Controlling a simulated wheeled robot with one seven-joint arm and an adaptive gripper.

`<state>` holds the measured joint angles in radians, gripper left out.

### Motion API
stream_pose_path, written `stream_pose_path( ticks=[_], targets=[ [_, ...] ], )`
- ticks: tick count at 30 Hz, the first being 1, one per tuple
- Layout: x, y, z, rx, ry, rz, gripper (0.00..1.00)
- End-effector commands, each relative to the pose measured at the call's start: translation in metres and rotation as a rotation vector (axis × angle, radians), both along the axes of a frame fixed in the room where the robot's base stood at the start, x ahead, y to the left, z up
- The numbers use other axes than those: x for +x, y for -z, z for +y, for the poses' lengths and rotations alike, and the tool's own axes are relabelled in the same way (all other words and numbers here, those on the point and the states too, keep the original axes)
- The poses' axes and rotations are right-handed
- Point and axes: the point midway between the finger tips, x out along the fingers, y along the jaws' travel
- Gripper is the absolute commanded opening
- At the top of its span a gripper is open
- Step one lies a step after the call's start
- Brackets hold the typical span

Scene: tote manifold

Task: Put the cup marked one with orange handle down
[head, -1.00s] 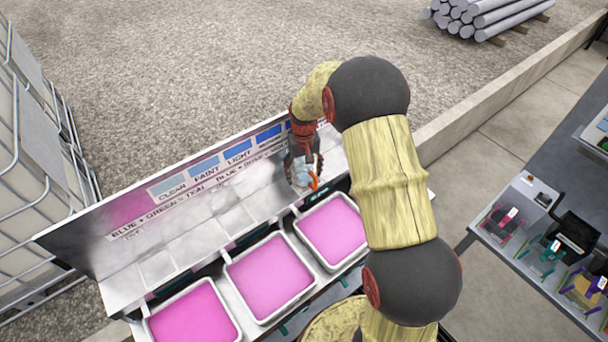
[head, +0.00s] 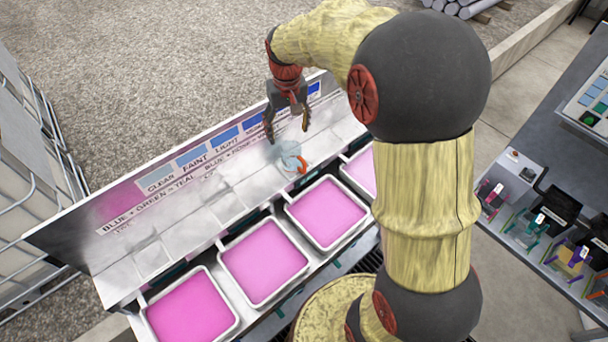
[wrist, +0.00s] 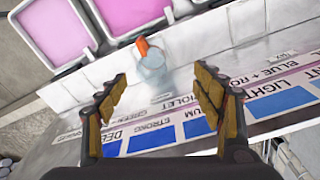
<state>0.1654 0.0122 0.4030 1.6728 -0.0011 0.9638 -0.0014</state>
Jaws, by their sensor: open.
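The clear cup (head: 289,155) with an orange handle (head: 301,165) stands upright on the white ledge behind the pink totes. Its mark cannot be read. My gripper (head: 288,136) is open and empty, above and behind the cup and apart from it. In the wrist view the cup (wrist: 152,65) is beyond the open fingertips of my gripper (wrist: 160,85), with the orange handle (wrist: 142,46) pointing towards the totes.
Several white-rimmed totes with pink liquid, one of them near the cup (head: 327,213), line the front of the ledge. A sloped label board (head: 190,170) with blue swatches stands behind it. A dark table (head: 545,215) with coloured-handled items is at right.

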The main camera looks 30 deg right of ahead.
Motion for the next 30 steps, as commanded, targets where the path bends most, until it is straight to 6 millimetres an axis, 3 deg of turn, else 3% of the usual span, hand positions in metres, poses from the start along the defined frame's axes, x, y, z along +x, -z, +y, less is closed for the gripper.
stream_pose_path(
  ticks=[1, 3, 12, 21, 25, 30],
  targets=[
    [-0.015, -0.022, 0.009, -0.005, -0.012, -0.033, 0.67],
    [-0.036, -0.044, 0.020, -0.010, -0.027, -0.065, 0.67],
    [-0.136, -0.106, 0.058, -0.025, -0.089, -0.217, 0.67],
    [-0.230, -0.117, 0.082, -0.031, -0.142, -0.353, 0.67],
    [-0.252, -0.113, 0.087, -0.032, -0.156, -0.387, 0.67],
    [-0.262, -0.110, 0.088, -0.032, -0.162, -0.401, 0.67]
  ],
)
